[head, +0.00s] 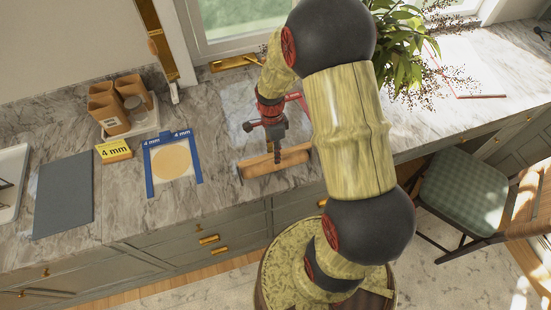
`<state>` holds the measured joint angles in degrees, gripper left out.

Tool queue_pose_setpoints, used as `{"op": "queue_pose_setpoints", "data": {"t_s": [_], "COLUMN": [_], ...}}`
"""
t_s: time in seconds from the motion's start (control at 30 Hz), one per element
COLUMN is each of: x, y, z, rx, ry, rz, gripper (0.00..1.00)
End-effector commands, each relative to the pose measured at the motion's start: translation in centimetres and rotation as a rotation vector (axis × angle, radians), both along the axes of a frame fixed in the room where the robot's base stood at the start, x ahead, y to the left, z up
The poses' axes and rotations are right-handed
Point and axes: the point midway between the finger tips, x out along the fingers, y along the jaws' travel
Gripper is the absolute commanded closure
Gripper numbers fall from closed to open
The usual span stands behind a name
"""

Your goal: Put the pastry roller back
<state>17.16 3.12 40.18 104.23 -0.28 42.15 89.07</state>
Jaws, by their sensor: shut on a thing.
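The pastry roller (262,186) is a light-brown wooden cylinder lying crosswise near the counter's front edge, with thin dark parts at its ends. My gripper (277,156) points down at its middle from above and is shut on it; the fingertips are small and partly hidden against the wood. I cannot tell whether the roller rests on the counter or is held slightly above it.
A yellow "4 mm" block (114,151) stands left of the mat. Behind it are brown containers and a jar on a white tray (146,131). A grey board (64,195) lies farther left. A plant (408,50) stands at the back right. Marble counter (215,150) is bare between mat and roller.

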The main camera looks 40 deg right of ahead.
Motion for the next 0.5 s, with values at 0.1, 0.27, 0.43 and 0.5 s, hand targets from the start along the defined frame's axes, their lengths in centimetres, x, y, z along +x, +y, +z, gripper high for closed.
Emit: {"op": "queue_pose_setpoints", "data": {"t_s": [0.1,0.27,0.43,0.5], "x": [-0.2,0.0,0.0,0.0], "y": [0.1,0.1,0.1,0.1], "z": [-1.8,-2.9,-2.9,-3.0], "rx": [0.001,0.0,0.0,0.0], "ry": [0.005,0.0,0.0,0.0], "rz": [0.0,0.0,0.0,0.0], "gripper": [1.0,1.0,1.0,1.0]}}
